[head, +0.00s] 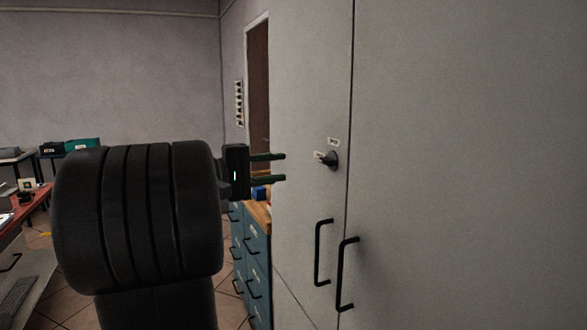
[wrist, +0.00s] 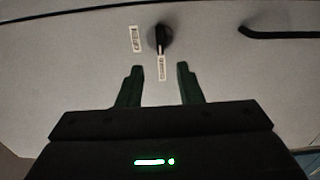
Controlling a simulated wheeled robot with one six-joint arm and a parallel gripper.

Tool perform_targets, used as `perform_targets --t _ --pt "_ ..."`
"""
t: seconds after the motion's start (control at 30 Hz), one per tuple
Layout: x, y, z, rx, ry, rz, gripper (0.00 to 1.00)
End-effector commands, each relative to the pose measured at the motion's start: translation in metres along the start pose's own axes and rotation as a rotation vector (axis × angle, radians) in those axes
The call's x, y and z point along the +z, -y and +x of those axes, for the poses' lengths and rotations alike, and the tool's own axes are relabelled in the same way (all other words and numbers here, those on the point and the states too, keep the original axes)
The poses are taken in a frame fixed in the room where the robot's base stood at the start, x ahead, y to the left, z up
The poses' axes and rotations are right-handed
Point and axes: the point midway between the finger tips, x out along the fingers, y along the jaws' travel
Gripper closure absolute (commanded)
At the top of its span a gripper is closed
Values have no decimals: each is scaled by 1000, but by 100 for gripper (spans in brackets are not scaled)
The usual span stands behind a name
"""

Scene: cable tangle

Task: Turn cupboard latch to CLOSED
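The cupboard latch (head: 327,159) is a dark knob on the left door of the grey cupboard (head: 430,200), just left of the gap between the doors. In the wrist view the latch (wrist: 160,40) lies ahead of the fingertips, its handle in line with the space between them. Two small white labels sit by it, one beside it (wrist: 135,38) and one at the handle's end (wrist: 162,68); their print is too small to read. My gripper (head: 284,167) is open and empty, left of the latch and apart from it. It also shows in the wrist view (wrist: 155,72).
Two black door handles (head: 322,252) (head: 345,274) stand out below the latch. A blue drawer unit (head: 256,262) with a wooden top is behind, left of the cupboard. A red-edged bench (head: 28,208) is at far left. The space between my gripper and the latch looks clear.

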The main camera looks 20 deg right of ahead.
Motion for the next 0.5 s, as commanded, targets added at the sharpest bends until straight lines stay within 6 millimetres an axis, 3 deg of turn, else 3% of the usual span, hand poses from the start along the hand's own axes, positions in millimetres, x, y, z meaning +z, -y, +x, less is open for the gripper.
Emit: perform_targets --t 0.2,0.5 --pt "0 0 -18 1 0 1 67" --pt "0 0 -21 1 1 1 67"
